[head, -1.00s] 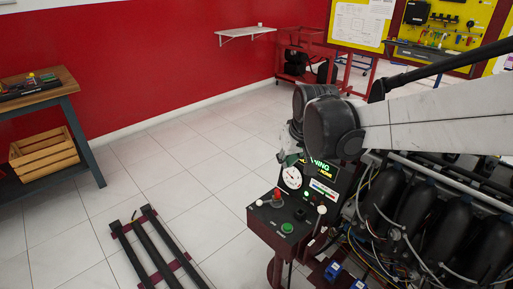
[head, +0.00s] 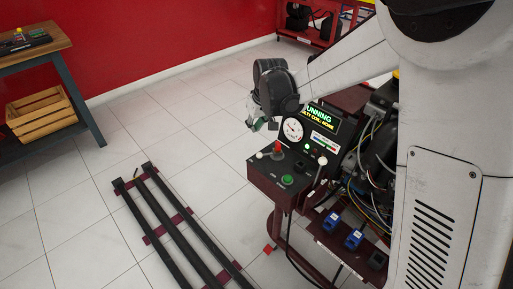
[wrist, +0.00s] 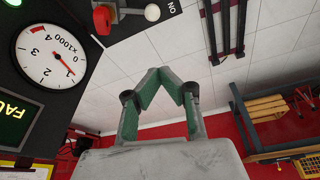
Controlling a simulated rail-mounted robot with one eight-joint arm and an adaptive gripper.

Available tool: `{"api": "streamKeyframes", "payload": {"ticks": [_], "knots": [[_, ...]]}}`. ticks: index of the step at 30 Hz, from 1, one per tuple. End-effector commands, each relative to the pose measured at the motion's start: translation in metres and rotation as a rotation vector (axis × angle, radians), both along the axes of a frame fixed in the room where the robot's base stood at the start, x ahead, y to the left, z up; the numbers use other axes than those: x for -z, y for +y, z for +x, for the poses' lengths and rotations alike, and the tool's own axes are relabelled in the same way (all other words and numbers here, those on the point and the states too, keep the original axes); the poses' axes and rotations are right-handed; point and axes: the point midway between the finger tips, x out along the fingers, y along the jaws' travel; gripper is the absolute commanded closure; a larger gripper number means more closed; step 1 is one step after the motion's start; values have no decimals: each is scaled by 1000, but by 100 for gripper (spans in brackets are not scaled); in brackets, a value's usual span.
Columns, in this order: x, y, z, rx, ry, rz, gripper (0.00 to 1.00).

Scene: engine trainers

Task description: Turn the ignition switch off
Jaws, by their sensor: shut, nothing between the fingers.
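I cannot tell for sure which control is the ignition switch. A white-knobbed lever (head: 260,155) sits at the panel's left end. A red-topped control (head: 278,148) stands close by. My gripper (head: 256,126) is shut and empty, just above and behind the panel's left end. Its green-padded fingers (wrist: 166,74) meet in the wrist view, apart from the knob.
A round gauge (head: 293,130) is close to the right of my gripper. A green button (head: 287,180) and a taller white-knobbed lever (head: 322,161) are also on the panel. Black rails (head: 170,215) lie on the floor at left. Open floor lies left of the panel.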

Motion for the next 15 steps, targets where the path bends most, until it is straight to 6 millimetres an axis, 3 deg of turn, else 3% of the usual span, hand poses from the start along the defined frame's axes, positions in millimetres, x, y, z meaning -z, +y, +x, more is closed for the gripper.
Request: {"api": "streamKeyframes", "payload": {"ticks": [9,15], "knots": [[2,0,1,0,0,0,100],[24,4,7,0,0,0,100]]}}
